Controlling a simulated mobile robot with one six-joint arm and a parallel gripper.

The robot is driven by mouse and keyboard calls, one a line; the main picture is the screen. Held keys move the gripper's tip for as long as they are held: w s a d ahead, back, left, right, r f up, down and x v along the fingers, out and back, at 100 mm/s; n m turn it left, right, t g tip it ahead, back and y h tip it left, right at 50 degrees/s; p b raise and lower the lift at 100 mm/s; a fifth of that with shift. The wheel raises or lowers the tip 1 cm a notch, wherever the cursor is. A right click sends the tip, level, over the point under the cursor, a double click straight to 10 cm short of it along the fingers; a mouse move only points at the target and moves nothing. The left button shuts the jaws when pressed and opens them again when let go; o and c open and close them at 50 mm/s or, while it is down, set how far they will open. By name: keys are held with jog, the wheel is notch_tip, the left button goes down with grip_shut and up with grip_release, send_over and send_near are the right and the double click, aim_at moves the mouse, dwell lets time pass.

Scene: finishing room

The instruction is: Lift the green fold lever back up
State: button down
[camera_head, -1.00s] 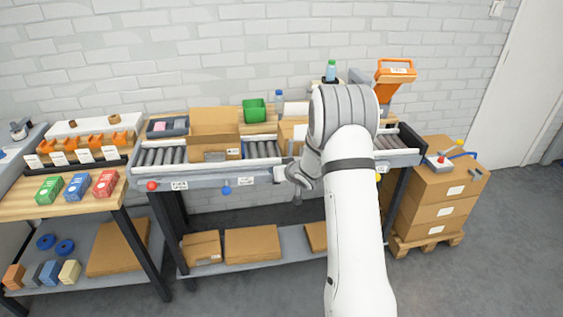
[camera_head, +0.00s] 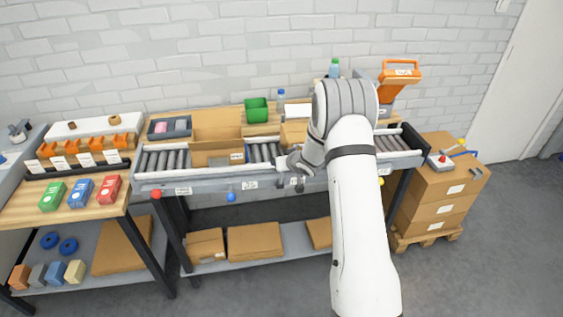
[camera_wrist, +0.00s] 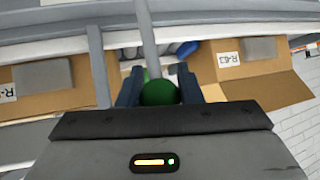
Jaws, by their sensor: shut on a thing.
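The green fold lever's round knob (camera_wrist: 159,93) sits between my two fingers in the wrist view, with its grey shaft (camera_wrist: 148,40) running up the picture away from it. My gripper (camera_wrist: 159,80) is shut on this knob, with one finger on each side. In the head view my gripper (camera_head: 298,176) is at the front edge of the roller conveyor (camera_head: 205,183), right of its middle. There the hand and arm hide the green knob, so the lever's exact tilt cannot be told.
A red knob (camera_head: 155,193) and a blue knob (camera_head: 231,197) stand along the conveyor front to the left. An open cardboard box (camera_head: 217,154) is on the rollers. A green bin (camera_head: 256,111) stands behind. Stacked boxes (camera_head: 436,200) are at the right.

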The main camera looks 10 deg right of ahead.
jog(key=shift+f, duration=0.15)
jog(key=c, duration=1.4)
grip_release()
jog(key=o, duration=0.3)
jog(key=shift+w+f, duration=0.1)
jog(key=shift+w, duration=0.05)
jog(key=shift+o, duration=0.3)
jog(key=b+v, duration=0.1)
jog(key=v, duration=0.7)
